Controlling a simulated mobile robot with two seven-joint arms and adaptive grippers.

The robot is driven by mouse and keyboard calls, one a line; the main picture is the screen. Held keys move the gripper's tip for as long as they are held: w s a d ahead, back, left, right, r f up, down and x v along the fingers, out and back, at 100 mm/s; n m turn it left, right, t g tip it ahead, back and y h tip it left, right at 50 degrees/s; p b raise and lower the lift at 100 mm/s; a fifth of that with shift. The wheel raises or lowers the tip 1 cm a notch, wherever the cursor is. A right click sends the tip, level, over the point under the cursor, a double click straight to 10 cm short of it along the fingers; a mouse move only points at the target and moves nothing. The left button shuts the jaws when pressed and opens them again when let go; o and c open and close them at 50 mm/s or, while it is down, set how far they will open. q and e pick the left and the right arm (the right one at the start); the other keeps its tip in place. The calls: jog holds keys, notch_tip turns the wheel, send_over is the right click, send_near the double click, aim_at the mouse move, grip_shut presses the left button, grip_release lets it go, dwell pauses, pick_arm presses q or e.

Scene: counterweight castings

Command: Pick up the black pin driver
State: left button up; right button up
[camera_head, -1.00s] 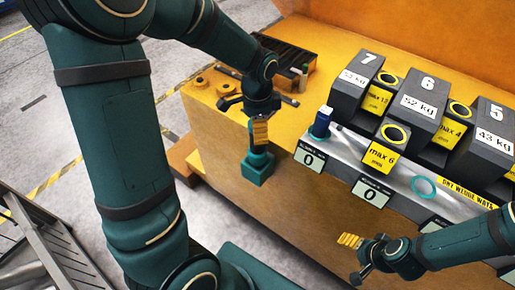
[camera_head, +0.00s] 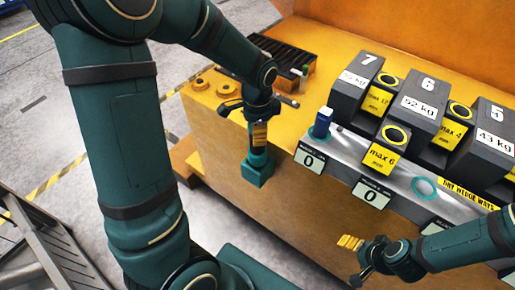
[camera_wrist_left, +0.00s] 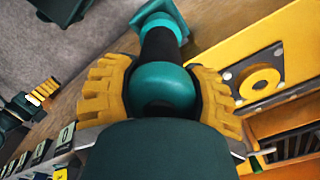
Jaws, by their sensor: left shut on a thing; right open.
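The black pin driver has a black shaft with teal parts and a square teal foot (camera_head: 257,174). My left gripper (camera_head: 259,134) is shut on it and holds it upright in front of the orange bench's side. In the left wrist view, the yellow fingers (camera_wrist_left: 160,95) close on both sides of the driver's teal collar (camera_wrist_left: 163,82). Its black shaft (camera_wrist_left: 160,44) and teal foot extend beyond the fingers. Part of the driver is hidden by the gripper. My right gripper (camera_head: 350,243) is open and empty at the lower right, in front of the bench.
Grey numbered castings (camera_head: 415,105) with yellow labels stand on the rack at right. A blue cylinder (camera_head: 322,122) stands at the rack's left end. A teal ring (camera_head: 424,187) lies on the rack's front. A dark slotted tray (camera_head: 290,58) sits on the orange bench (camera_head: 225,130).

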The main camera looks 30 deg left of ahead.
pick_arm(q)
jog(key=shift+w+r, duration=0.1)
notch_tip(320, 180, up, 10)
jog(key=shift+p, duration=1)
notch_tip(320, 180, up, 10)
jog(key=p, duration=0.8)
